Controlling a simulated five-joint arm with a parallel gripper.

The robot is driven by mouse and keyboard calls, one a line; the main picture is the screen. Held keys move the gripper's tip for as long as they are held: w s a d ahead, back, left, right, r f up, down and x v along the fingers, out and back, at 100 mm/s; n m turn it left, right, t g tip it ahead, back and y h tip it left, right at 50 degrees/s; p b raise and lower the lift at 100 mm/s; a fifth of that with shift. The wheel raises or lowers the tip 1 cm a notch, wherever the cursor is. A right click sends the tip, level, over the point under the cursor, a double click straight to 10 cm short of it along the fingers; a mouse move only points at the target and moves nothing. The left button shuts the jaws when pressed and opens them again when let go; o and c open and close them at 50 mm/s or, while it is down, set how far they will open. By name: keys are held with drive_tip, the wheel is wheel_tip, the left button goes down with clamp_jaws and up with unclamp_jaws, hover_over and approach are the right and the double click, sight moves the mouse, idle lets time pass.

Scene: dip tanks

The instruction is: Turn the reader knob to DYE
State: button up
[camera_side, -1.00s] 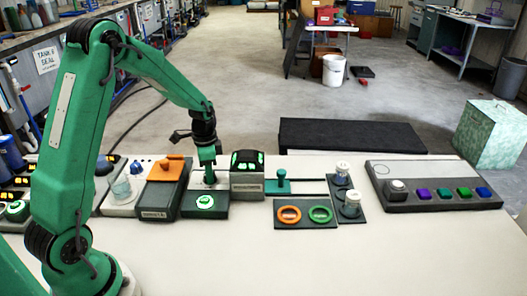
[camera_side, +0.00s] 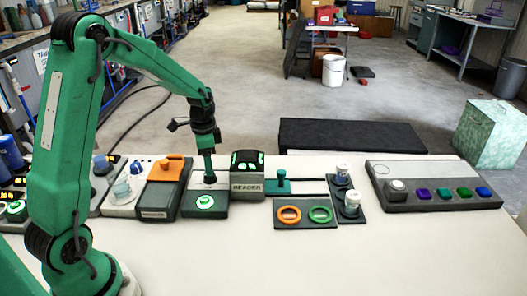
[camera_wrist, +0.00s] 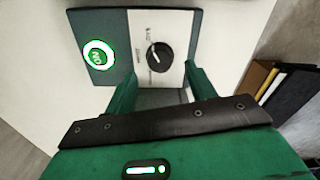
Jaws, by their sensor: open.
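The reader knob (camera_wrist: 160,57) is a round black dial on a white panel (camera_wrist: 176,22). Small print stands beside it, too small to read. I cannot tell which label it points to. A green-lit round button (camera_wrist: 97,56) sits on the dark part of the same unit; it also shows in the side view (camera_side: 205,202). My gripper (camera_wrist: 159,72) is open, with one green finger on each side of the knob's near edge and nothing held.
The grey READER block (camera_side: 247,186) with green lit displays stands close right of my gripper. An orange-topped box (camera_side: 166,170) stands close on the left. The front of the table is clear.

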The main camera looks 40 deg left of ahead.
drive_tip(key=shift+r, duration=2.05)
drive_tip(key=shift+r, duration=0.1)
drive_tip(key=shift+s+d+r, duration=0.1)
drive_tip(key=shift+d+r, duration=0.1)
drive_tip(key=s+d+r+n+t, duration=0.2)
drive_tip(key=s+d+r, duration=0.4)
drive_tip(key=s, duration=0.3)
drive_tip(key=s+d+r+n+t, duration=0.3)
drive_tip(key=s+d+r, duration=0.3)
drive_tip(key=s+d, duration=0.2)
drive_tip(key=shift+s+r+n+t, duration=0.2)
drive_tip(key=shift+s+n+t, duration=0.1)
drive_tip(key=shift+s+n, duration=0.35)
